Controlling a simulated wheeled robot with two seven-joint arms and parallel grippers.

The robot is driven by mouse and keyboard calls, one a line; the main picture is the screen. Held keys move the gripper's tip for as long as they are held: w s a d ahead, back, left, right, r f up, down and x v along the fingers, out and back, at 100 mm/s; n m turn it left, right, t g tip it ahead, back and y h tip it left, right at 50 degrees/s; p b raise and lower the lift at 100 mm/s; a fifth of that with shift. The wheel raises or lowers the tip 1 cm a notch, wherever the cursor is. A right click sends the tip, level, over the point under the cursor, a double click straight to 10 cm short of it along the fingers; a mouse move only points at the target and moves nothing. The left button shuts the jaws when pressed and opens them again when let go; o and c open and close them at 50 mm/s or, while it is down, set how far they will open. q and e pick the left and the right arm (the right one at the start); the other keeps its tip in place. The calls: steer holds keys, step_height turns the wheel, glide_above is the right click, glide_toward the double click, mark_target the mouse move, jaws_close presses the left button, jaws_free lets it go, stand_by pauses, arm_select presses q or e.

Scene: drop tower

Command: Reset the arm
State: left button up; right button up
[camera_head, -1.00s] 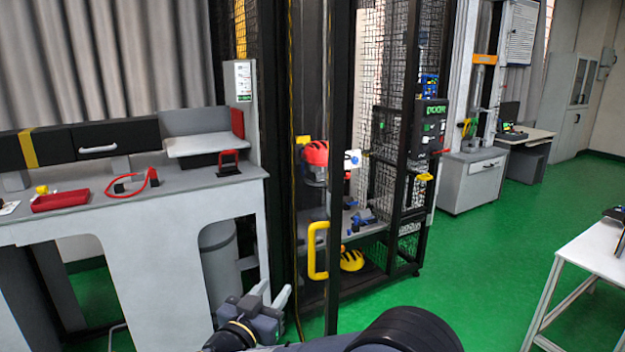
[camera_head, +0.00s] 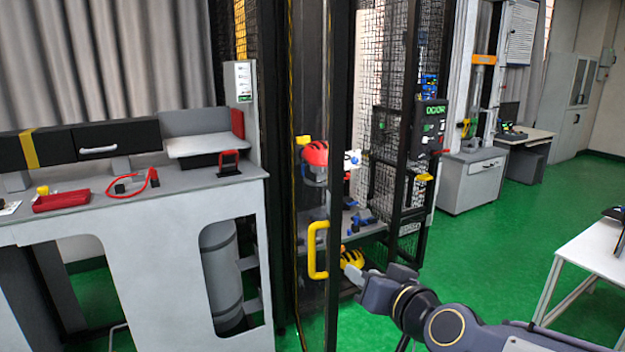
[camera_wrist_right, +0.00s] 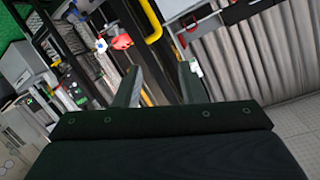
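My right arm comes in from the lower right in the head view. Its gripper (camera_head: 362,280) is in front of the lower part of the drop tower (camera_head: 406,150), a black frame with mesh sides. In the right wrist view the two fingers (camera_wrist_right: 160,78) stand apart with nothing between them, so the gripper is open and empty. The gripper overlaps a yellow helmet (camera_head: 352,258) low in the tower in the picture; whether they touch cannot be told. My left gripper is not in view.
A yellow handle (camera_head: 313,250) is on the tower's front, and a red helmet (camera_head: 316,153) hangs inside. A grey workbench (camera_head: 130,215) stands left, a white table (camera_head: 592,250) right. Green floor (camera_head: 500,240) between the tower and white table is open.

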steer(key=s+d+f+g, duration=0.2)
steer(key=s+f, duration=0.3)
steer(key=s, duration=0.3)
steer(key=s+d+f+m+g+h, duration=0.1)
steer(key=s+d+f+g, duration=0.2)
steer(key=s, duration=0.6)
steer(key=s+d+f+g+h, duration=0.1)
steer(key=s+d+f+g, duration=0.2)
steer(key=s+d+f, duration=0.3)
steer(key=s+f, duration=0.1)
steer(key=s, duration=0.2)
